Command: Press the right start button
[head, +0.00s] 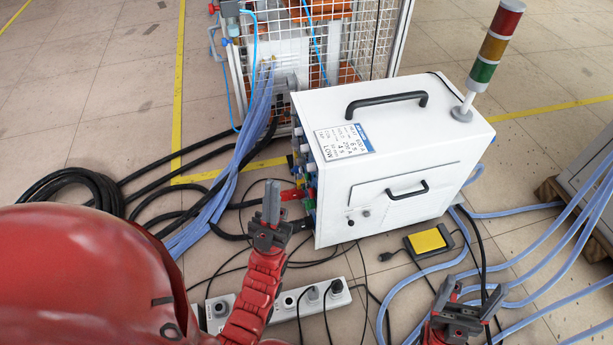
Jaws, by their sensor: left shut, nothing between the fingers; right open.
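The white induction heater box (400,165) stands on the floor near the centre, with a black handle on top and another on its front panel. Low on that panel are two small round controls side by side, a left button (350,222) and a right button (366,212). My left gripper (271,195) is shut and empty, pointing up to the left of the box and apart from both buttons. My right gripper (470,297) is open and empty at the bottom right, below and to the right of the buttons. Neither gripper appears to touch the box.
A yellow foot pedal (427,241) lies right of the buttons. A white power strip (290,303) with plugs and black cables lies in front. Blue hoses (540,265) cross the floor at right. A signal tower (491,47) stands on the box. A wire cage (325,40) is behind.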

